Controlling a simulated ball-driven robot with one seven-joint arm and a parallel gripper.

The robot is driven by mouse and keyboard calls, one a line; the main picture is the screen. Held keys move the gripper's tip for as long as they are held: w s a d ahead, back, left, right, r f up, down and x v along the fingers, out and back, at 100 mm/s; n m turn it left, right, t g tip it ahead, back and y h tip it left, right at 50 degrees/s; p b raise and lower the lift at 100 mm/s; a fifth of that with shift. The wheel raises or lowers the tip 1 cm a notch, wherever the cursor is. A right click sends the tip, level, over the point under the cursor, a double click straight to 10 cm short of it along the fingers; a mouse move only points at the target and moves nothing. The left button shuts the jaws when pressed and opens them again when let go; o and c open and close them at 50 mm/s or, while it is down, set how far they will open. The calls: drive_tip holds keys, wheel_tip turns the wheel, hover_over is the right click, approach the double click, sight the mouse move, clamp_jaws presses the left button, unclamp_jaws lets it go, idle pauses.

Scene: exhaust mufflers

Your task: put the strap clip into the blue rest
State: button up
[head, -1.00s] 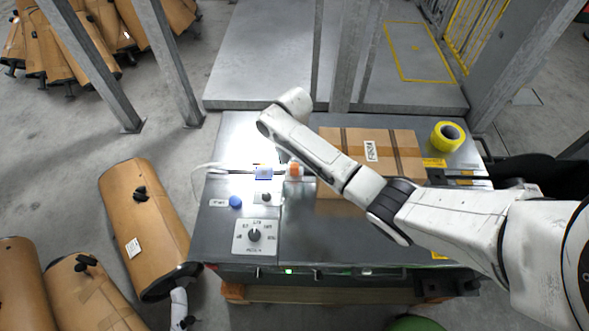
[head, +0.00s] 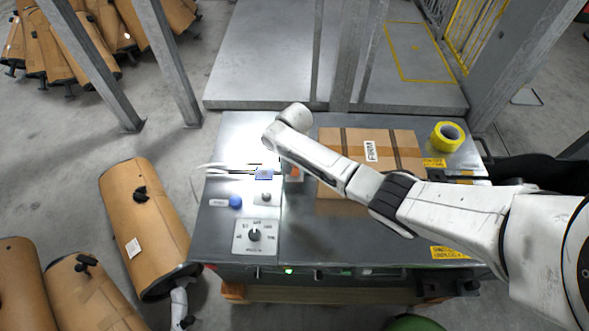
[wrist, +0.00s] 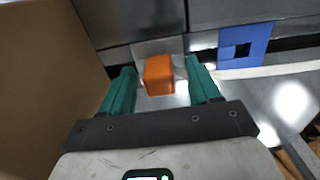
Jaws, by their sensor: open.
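The strap clip, an orange block (wrist: 159,75), lies between the open fingers of my gripper (wrist: 161,70) in the wrist view, with a small gap on each side. In the head view the clip (head: 295,174) shows as a small orange patch beside my arm, partly hidden by it. The blue rest (wrist: 244,46) is a flat blue square with a dark square opening, to the right of the clip in the wrist view. In the head view the rest (head: 264,174) lies just left of the clip. My fingers are hidden in the head view.
A cardboard box (head: 410,147) stands right of the clip on the metal bench, and its side (wrist: 40,70) fills the left of the wrist view. A yellow tape roll (head: 447,136), a blue button (head: 236,202) and a dial (head: 254,235) are also on the bench.

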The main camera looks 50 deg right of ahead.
drive_tip(key=shift+c, duration=0.3)
drive_tip(key=c, duration=0.9)
drive_tip(key=shift+r, duration=0.1)
drive_tip(key=shift+c, duration=0.2)
wheel_tip(320, 180, up, 10)
drive_tip(key=shift+f, duration=0.1)
drive_tip(key=shift+a, duration=0.1)
